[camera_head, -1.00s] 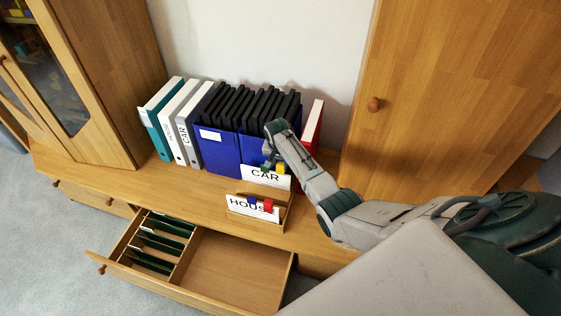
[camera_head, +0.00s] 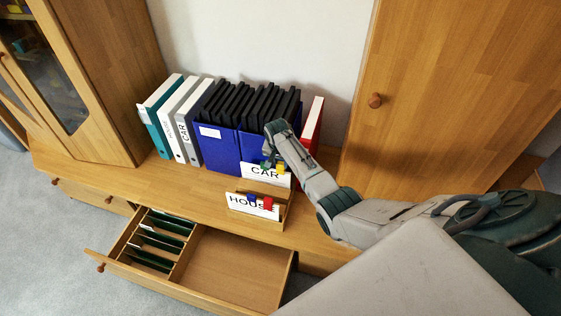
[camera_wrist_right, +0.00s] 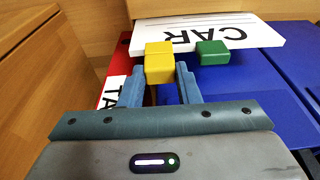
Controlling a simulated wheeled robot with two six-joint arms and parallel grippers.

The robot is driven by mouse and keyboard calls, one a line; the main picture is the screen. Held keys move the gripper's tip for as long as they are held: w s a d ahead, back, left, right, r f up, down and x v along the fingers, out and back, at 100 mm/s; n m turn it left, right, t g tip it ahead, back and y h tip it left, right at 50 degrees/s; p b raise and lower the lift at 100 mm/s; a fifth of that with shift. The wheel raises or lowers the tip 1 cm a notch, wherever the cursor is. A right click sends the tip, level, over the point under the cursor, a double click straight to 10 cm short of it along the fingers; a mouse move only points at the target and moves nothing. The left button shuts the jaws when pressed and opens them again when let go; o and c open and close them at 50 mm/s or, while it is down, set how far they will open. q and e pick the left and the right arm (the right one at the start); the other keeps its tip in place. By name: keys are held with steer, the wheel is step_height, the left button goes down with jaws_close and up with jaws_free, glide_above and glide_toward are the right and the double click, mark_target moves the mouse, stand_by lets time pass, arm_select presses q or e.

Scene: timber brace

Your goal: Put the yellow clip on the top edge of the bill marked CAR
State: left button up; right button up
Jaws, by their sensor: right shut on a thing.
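The white bill marked CAR (camera_head: 262,176) stands in a wooden holder on the cabinet top, and it also shows upside down in the right wrist view (camera_wrist_right: 245,28). The yellow clip (camera_wrist_right: 159,63) is at the bill's top edge in the right wrist view and appears to overlap it; it also shows in the head view (camera_head: 281,169). My right gripper (camera_wrist_right: 160,84) is shut on the yellow clip, with one finger on each side. A green clip (camera_wrist_right: 212,52) sits on the same edge, beside the yellow one. My left gripper is not in view.
In front stands a bill marked HOUSE (camera_head: 240,205) with a blue clip (camera_head: 252,199) and a red clip (camera_head: 268,203). Blue, white and teal binders (camera_head: 155,115) and a red binder (camera_head: 313,125) stand behind. An open drawer (camera_head: 235,270) juts out below. A tall cupboard (camera_head: 450,80) rises at right.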

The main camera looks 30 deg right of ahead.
steer(key=shift+b+x, duration=0.5)
steer(key=shift+x, duration=0.45)
steer(key=shift+s+a, duration=0.15)
steer(key=o, duration=1.2)
steer(key=shift+o, duration=0.4)
steer(key=o, duration=0.4)
